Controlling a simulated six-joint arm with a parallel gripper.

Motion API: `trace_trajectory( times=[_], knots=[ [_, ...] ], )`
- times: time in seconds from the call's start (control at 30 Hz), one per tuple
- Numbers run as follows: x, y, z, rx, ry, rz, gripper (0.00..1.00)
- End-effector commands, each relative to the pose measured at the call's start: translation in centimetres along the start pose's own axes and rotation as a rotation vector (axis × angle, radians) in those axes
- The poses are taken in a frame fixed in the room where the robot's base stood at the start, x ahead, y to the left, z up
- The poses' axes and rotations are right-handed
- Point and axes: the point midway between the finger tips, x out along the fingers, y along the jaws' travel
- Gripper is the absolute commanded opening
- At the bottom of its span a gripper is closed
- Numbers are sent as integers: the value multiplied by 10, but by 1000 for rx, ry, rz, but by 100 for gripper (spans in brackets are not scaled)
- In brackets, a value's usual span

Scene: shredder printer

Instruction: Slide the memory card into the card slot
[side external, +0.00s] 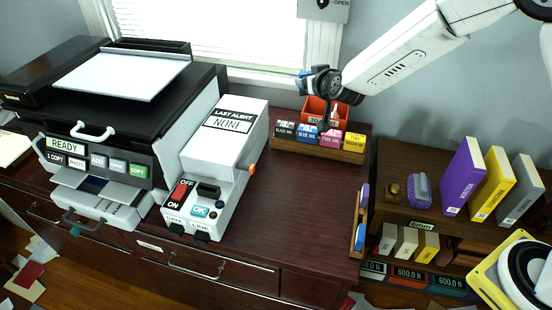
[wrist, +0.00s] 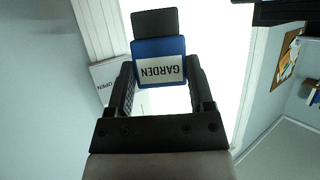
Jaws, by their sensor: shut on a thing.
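The memory card is blue with a dark end and a white label reading GARDEN (wrist: 160,47). My gripper (wrist: 160,82) is shut on it, with one finger at each side, and the dark end points away from the palm. In the side view my gripper (side external: 312,80) is raised above the ink rack near the window, and a small blue bit of the card (side external: 303,73) shows at its tip. The white box labelled LAST ALERT NONE (side external: 210,150) has small dark openings low on its front near the DATA label (side external: 176,228). I cannot tell which opening is the card slot.
The printer (side external: 120,120) stands left of the white box. A wooden rack of ink boxes (side external: 318,146) and an orange bin (side external: 318,110) stand below my gripper. The desk top (side external: 290,215) right of the white box is clear. Book-like boxes (side external: 462,178) stand at right.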

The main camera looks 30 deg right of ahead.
Motion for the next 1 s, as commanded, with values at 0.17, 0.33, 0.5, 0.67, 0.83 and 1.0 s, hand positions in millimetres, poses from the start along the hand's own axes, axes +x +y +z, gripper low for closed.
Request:
trace_trajectory(
  times=[0.17,0.33,0.5,0.67,0.83,1.0],
  knots=[
    [6,-17,-10,17,-2,37,0],
    [11,-32,-18,34,-5,77,0],
    [14,-49,-24,53,-7,123,0],
    [16,-68,-29,76,-10,174,0],
    [15,-95,-30,105,-15,243,0],
    [10,-125,-26,139,-20,320,0]
  ],
)
